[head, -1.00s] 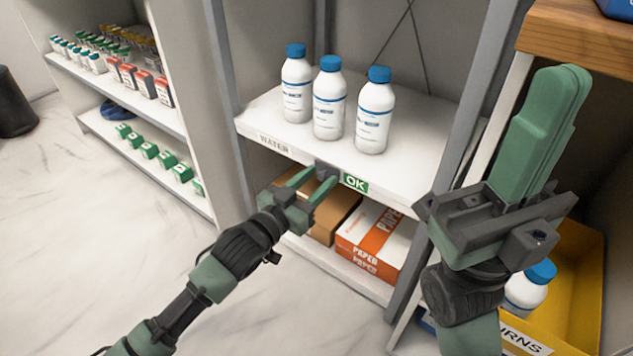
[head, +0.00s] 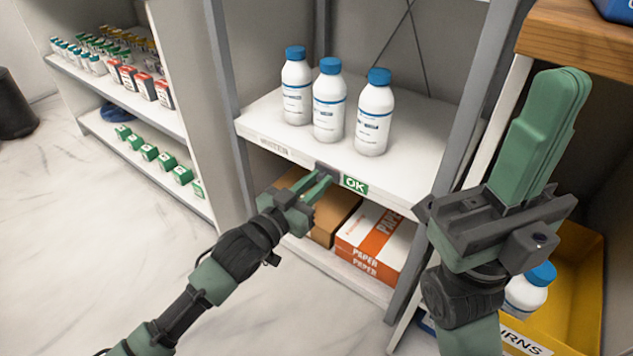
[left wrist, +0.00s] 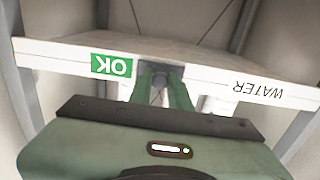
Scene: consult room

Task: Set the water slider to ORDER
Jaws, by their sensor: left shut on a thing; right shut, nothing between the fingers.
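The water slider (head: 325,168) is a small dark grey block on the front edge of the shelf that holds the white bottles. It sits just left of the green OK label (head: 355,184), which shows. My left gripper (head: 324,182) is shut on the slider from the front. In the left wrist view, which is upside down, the slider (left wrist: 165,70) is between my green fingertips, beside the OK label (left wrist: 111,66) and far from the WATER lettering (left wrist: 258,89). No ORDER word is visible. My right gripper (head: 560,85) is shut and empty, raised at the right.
Several blue-capped bottles (head: 328,105) stand on the shelf above the slider. A brown box and an orange-white paper box (head: 375,240) lie on the shelf below. A yellow bin (head: 575,290) with a bottle is at the right, under my right arm.

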